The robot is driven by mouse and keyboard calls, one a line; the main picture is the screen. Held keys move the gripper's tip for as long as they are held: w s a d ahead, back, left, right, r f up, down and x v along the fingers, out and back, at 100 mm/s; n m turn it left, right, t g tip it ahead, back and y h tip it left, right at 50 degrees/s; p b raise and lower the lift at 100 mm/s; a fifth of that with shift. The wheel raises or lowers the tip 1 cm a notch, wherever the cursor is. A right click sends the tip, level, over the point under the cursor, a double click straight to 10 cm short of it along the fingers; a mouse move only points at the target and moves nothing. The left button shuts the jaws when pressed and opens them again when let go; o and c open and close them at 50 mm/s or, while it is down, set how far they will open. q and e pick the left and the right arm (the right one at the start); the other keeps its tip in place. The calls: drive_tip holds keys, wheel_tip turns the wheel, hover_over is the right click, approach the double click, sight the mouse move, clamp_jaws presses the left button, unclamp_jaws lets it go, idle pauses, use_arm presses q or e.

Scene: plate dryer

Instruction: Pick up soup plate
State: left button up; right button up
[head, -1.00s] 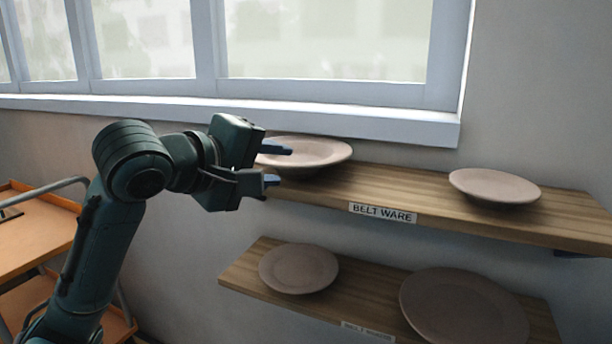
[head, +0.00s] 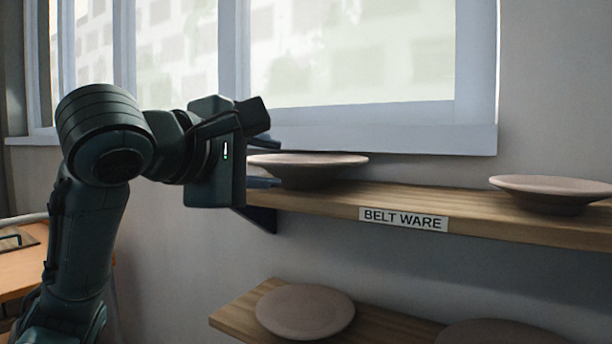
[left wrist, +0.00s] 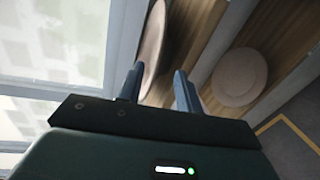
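A deep, brownish soup plate (head: 308,168) stands upright on the left part of the upper wooden shelf; it also shows edge-on in the left wrist view (left wrist: 152,45). My left gripper (head: 266,163) is at its left rim, fingers pointing right. The fingers are apart, one above and one below rim height, with the rim between them. In the left wrist view, the gripper (left wrist: 160,84) shows a gap between its fingers, with the plate nearer the left finger. I cannot tell whether either finger touches it. My right gripper is not in view.
A second deep plate (head: 555,192) stands at the right of the upper shelf (head: 430,200), labelled "BELT WARE" (head: 403,219). Flatter plates (head: 305,311) lie on the lower shelf (head: 238,314). A window sill (head: 400,138) runs close behind. An orange-topped cart (head: 22,262) is at left.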

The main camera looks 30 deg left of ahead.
sight(292, 164)
use_arm(q)
drive_tip(key=shift+w+d+f+b, duration=0.1)
drive_tip(key=shift+w+d+f, duration=0.1)
drive_tip(key=shift+w, duration=0.85)
drive_tip(key=shift+w+d+f+b, duration=0.15)
drive_tip(key=shift+w+d, duration=0.1)
drive_tip(key=shift+w, duration=0.75)
drive_tip(key=shift+w+d+f+b, duration=0.1)
drive_tip(key=shift+w+d, duration=0.1)
drive_tip(key=shift+w, duration=0.85)
drive_tip(key=shift+c, duration=0.2)
clamp_jaws()
drive_tip(key=shift+r, duration=0.1)
